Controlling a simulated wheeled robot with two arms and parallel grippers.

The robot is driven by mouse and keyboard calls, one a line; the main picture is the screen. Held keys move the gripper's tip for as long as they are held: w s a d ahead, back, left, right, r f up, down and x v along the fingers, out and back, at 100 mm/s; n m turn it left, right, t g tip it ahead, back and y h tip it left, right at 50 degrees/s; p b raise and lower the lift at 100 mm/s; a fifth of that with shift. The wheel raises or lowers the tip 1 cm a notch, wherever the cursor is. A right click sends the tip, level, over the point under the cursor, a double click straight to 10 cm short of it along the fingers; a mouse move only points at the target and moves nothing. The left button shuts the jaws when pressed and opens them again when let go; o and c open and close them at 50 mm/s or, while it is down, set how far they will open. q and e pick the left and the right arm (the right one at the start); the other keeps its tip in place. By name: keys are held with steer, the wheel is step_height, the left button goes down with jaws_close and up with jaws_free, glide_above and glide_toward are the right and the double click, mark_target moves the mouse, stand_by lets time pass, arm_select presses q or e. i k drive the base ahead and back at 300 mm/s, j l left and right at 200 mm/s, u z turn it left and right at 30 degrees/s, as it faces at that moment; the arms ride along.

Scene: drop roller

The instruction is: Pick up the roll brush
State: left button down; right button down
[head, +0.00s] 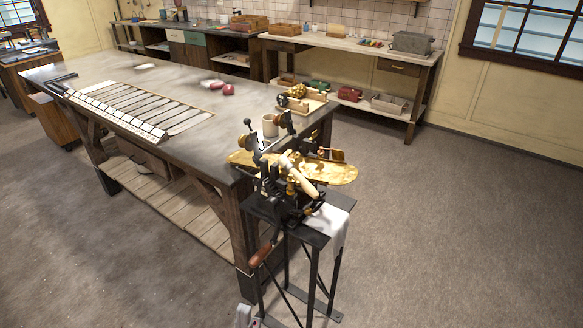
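A small drop roller machine (283,200) with black and brass parts stands on a black metal stand by the near right corner of the long workbench. A pale, slanted cylindrical piece (299,177) lies across its top. It may be the roll brush, but it is too small to tell for sure. A wooden crank handle (262,255) sticks out below on the left. My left gripper (244,315) shows only in part at the bottom edge, below the machine and apart from it. Its fingers are too small and cut off to read. My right gripper is out of view.
A white cloth (328,222) hangs over the stand's right side. The workbench (180,75) holds a slatted tray (140,103), a mug (270,125) and red pieces (228,89). Open floor (450,240) lies to the right.

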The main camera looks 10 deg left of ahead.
mark_target(290, 168)
steer(key=i+l+u, duration=0.3)
steer(key=i+l, duration=0.2)
steer(key=i+l+u, duration=0.3)
steer(key=i+l, duration=0.15)
steer(key=l, duration=0.2)
